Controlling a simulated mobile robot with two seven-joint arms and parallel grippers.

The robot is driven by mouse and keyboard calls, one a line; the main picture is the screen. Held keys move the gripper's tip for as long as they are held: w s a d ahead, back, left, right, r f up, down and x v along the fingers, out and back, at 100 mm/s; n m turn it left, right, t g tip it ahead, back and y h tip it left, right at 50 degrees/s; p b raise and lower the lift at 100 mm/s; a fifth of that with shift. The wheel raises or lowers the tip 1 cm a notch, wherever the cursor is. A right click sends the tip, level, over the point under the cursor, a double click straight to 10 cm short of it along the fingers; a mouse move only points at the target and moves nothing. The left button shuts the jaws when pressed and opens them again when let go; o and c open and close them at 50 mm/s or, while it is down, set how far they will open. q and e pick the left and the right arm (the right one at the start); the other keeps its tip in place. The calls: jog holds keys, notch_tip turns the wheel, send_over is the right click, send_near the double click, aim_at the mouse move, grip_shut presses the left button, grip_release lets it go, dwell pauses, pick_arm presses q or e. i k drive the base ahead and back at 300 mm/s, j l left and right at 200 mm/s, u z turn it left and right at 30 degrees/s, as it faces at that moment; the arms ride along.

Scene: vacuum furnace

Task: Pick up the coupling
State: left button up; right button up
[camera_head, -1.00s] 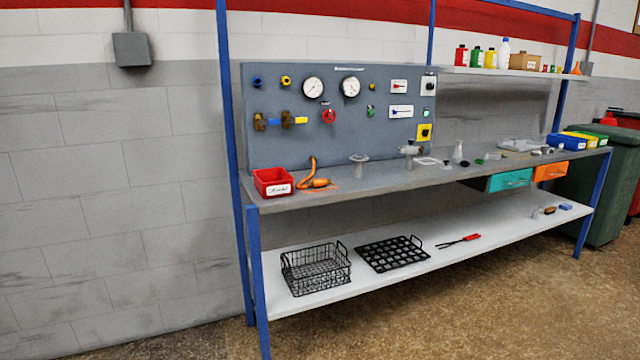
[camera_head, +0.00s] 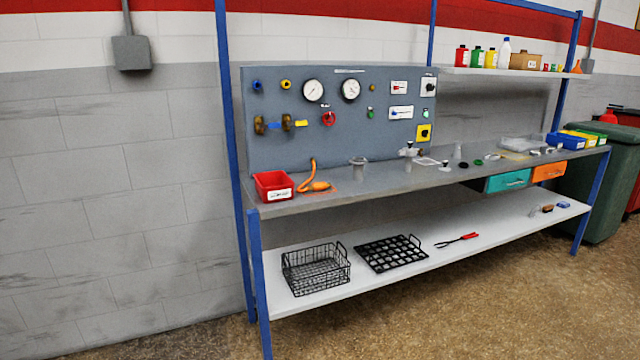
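No small part on the workbench (camera_head: 345,200) can be made out for certain as the coupling at this distance. An orange hose (camera_head: 308,177) with an orange end piece (camera_head: 318,187) lies on the bench's left part, just right of a red bin (camera_head: 272,186). A grey flanged piece (camera_head: 358,167) stands upright near the middle of the bench. A metal fitting with a black top (camera_head: 410,150) stands right of it. Several small pieces lie farther right. Neither of my grippers shows.
A panel (camera_head: 345,107) with gauges and valves rises behind the bench. The lower shelf (camera_head: 390,272) holds a wire basket (camera_head: 316,268), a black grid tray (camera_head: 390,254) and red-handled tongs (camera_head: 457,241). Blue posts (camera_head: 257,275) frame the bench. The floor in front is clear.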

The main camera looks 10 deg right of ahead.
aim_at(316, 187)
jog(key=i+j+z, duration=0.1)
jog(key=i, duration=1)
